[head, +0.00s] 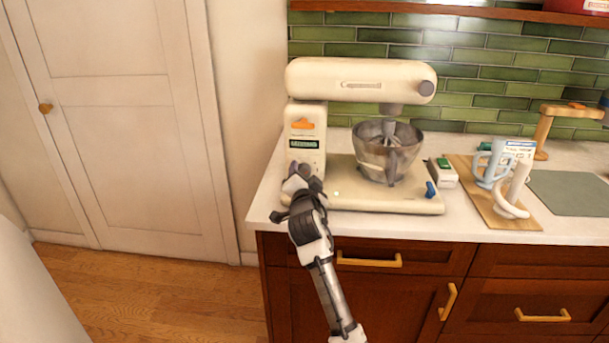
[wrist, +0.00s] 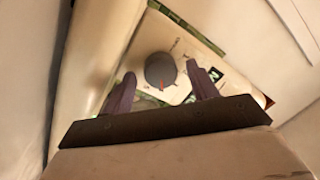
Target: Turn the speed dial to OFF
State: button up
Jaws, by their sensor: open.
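The cream stand mixer (head: 360,80) stands on the counter against the tiled wall. The speed dial (wrist: 160,70) is a round dark grey knob with a red pointer mark, on a pale panel with small printing, in the wrist view. The pointer is at the dial's lower edge in the picture; the printing is too blurred to read. My gripper (wrist: 161,72) is open, with one finger on each side of the dial and gaps showing between. In the head view my gripper (head: 299,184) is at the lower front of the mixer's column and hides the dial.
A metal bowl (head: 388,165) sits on the mixer base (head: 345,200), with a blue lever (head: 431,190) at the base's right. Wooden drawers with handles lie below the counter. The floor at left is clear.

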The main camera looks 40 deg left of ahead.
jog(key=c, duration=1)
